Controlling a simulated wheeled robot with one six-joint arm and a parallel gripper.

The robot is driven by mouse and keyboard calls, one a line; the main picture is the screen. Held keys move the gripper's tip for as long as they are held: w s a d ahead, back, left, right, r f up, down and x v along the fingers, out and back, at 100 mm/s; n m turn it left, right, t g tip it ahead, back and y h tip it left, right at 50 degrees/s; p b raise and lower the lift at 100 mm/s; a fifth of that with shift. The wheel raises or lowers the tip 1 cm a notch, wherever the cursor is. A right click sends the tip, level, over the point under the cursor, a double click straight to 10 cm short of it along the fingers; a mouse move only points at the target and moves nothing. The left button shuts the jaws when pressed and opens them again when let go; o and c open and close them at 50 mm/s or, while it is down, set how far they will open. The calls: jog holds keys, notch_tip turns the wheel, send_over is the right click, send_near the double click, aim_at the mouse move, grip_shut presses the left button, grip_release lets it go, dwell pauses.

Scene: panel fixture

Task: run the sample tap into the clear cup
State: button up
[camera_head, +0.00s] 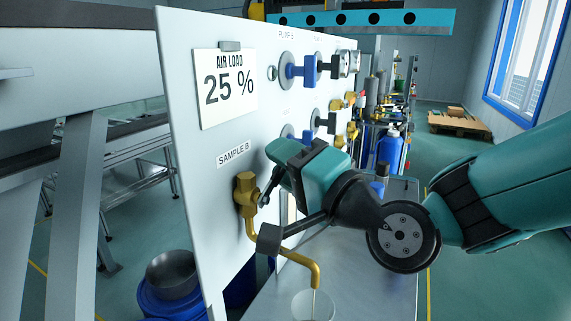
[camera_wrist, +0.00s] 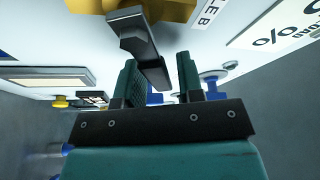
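The brass sample tap (camera_head: 246,190) sits on the white panel under the SAMPLE B label, and its bent spout (camera_head: 316,272) points down over the clear cup (camera_head: 313,306). A thin yellowish line shows between spout and cup. The cup is cut off by the lower picture edge, so its level cannot be told. My gripper (camera_head: 277,172) is beside the tap. In the wrist view my gripper (camera_wrist: 158,78) has its two fingers apart, with the dark tap lever (camera_wrist: 146,52) reaching between them. I see gaps beside the lever; contact is not clear.
A steel bench (camera_head: 375,285) lies under the spout. The AIR LOAD 25 % card (camera_head: 224,88) and blue-handled valves (camera_head: 295,71) are on the panel (camera_head: 190,150). A steel bowl (camera_head: 172,273) on a blue drum stands at left. Bottles (camera_head: 389,147) stand behind.

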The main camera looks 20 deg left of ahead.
jog(key=shift+o, duration=0.4)
jog(key=shift+d, duration=0.1)
jog(key=b+v, duration=1)
jog(key=v, duration=0.7)
jog(key=shift+s, duration=0.25)
jog(key=shift+f, duration=0.1)
